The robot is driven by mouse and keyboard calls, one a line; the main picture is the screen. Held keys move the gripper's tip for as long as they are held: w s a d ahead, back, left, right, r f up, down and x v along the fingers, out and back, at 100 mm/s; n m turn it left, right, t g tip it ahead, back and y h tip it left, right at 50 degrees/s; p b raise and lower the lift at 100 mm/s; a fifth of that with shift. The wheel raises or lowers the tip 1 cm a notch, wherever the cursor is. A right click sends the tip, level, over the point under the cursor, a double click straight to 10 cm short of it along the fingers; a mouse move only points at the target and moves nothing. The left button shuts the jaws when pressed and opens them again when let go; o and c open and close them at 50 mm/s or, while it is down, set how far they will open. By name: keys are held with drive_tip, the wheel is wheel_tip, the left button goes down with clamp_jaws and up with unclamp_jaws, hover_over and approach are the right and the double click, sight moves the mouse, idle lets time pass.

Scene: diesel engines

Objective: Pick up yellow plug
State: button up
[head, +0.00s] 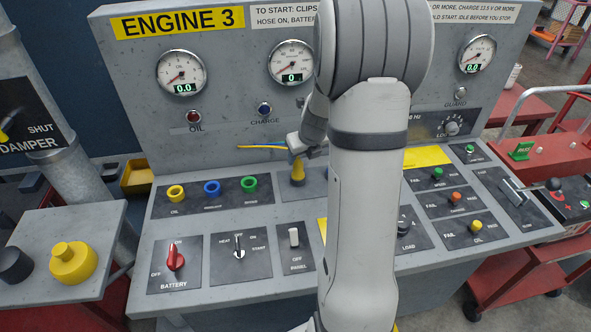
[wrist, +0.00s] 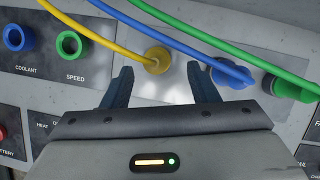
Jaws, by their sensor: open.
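The yellow plug (head: 297,170) stands on the panel's pale plate in the head view, a little right of the ring sockets. In the wrist view the yellow plug (wrist: 158,60) has its yellow cable running off to the upper left. My gripper (wrist: 160,70) is open, with one dark finger on each side of the plug; I cannot tell whether they touch it. In the head view my gripper (head: 303,150) is at the plug's upper part, partly hidden by my arm. The blue plug (wrist: 230,75) and green plug (wrist: 290,88) sit to its right, cables attached.
Yellow (head: 176,194), blue (head: 212,188) and green (head: 249,184) ring sockets are left of the plug. A red battery switch (head: 175,257) and other switches are in front. The gauge panel (head: 225,110) rises behind. The blue and green cables cross above the gripper in the wrist view.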

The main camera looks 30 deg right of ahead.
sight(299, 163)
drive_tip(key=x, duration=0.5)
drive_tip(key=shift+a+f, duration=0.25)
drive_tip(key=shift+f, duration=0.1)
drive_tip(key=c, duration=1.1)
drive_tip(key=shift+r, duration=0.1)
